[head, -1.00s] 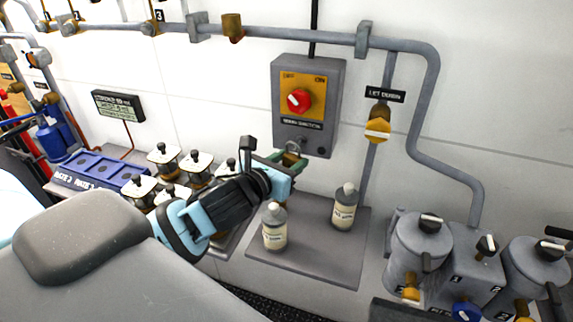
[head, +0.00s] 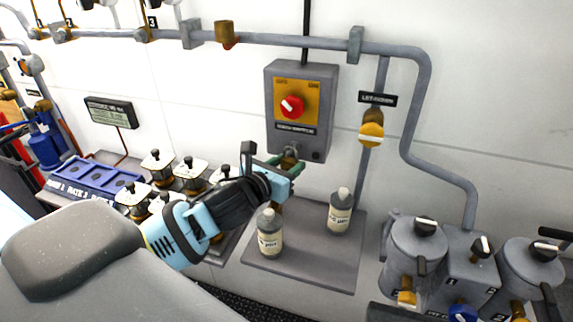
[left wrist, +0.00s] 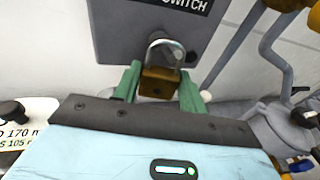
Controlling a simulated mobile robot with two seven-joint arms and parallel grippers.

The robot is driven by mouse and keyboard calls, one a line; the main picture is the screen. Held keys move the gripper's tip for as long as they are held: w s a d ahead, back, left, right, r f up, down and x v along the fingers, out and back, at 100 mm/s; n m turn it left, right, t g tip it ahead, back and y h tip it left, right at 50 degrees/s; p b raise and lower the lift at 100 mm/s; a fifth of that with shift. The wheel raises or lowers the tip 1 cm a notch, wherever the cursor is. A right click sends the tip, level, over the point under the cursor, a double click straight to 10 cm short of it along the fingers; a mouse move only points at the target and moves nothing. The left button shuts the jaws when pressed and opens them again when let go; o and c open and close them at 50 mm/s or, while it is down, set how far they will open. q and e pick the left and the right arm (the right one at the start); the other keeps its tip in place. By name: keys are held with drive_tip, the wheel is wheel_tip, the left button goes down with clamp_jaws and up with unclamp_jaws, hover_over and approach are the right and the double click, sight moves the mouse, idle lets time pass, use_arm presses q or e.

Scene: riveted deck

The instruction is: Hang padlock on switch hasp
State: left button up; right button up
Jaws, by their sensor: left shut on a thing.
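The padlock has a brass body (left wrist: 157,84) and a steel shackle (left wrist: 163,52), pointing up in the left wrist view. My left gripper (head: 285,170) is shut on its body, which sits between the green fingers (left wrist: 157,90). The switch box (head: 301,110) is grey, with a red knob (head: 292,107) on a yellow plate, mounted on the wall. The hasp (head: 290,153) is at the box's lower edge, directly above my gripper. The shackle overlaps the box's lower part in the left wrist view (left wrist: 115,45). I cannot tell whether it passes through the hasp. My right gripper is not in view.
Two bottles (head: 270,232) (head: 340,211) stand on a grey shelf (head: 305,268) below the box, close to my left gripper. A pipe (head: 420,95) and a yellow-handled valve (head: 371,134) are to the right. Several square-topped fittings (head: 190,172) stand left of the gripper.

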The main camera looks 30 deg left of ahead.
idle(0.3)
use_arm(q)
drive_tip(key=o, duration=1.2)
drive_tip(key=shift+s+a+r, duration=0.1)
drive_tip(key=shift+s+r, duration=0.1)
drive_tip(key=shift+s, duration=1.1)
drive_tip(key=shift+s+d+r, duration=0.1)
drive_tip(key=shift+s+r, duration=0.1)
drive_tip(key=shift+s, duration=1.1)
drive_tip(key=shift+s+a+r, duration=0.1)
drive_tip(key=shift+s+r, duration=0.1)
drive_tip(key=shift+s, duration=1.1)
